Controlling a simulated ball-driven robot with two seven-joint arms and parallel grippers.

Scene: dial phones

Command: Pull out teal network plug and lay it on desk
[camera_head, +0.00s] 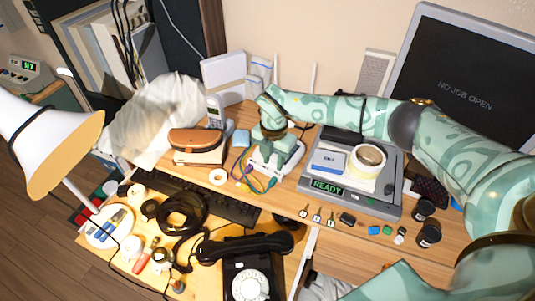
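My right arm comes in from the right, and its gripper (273,133) points down over a small white device (276,160) on the desk (225,205). The fingertips are close to the device's upper side; whether they touch it or hold anything is too small to tell. Thin coloured cables (242,165), among them green, blue and purple ones, loop out at the device's left and front. I cannot single out the teal network plug; the gripper and cables partly hide that spot. My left gripper is not in view.
A grey machine (350,197) reading READY stands right of the device, with a tape roll (368,157) on top. A brown case (196,145) and handset (215,112) stand left. A keyboard (205,197), black dial phone (248,270) and lamp (50,130) crowd the front left.

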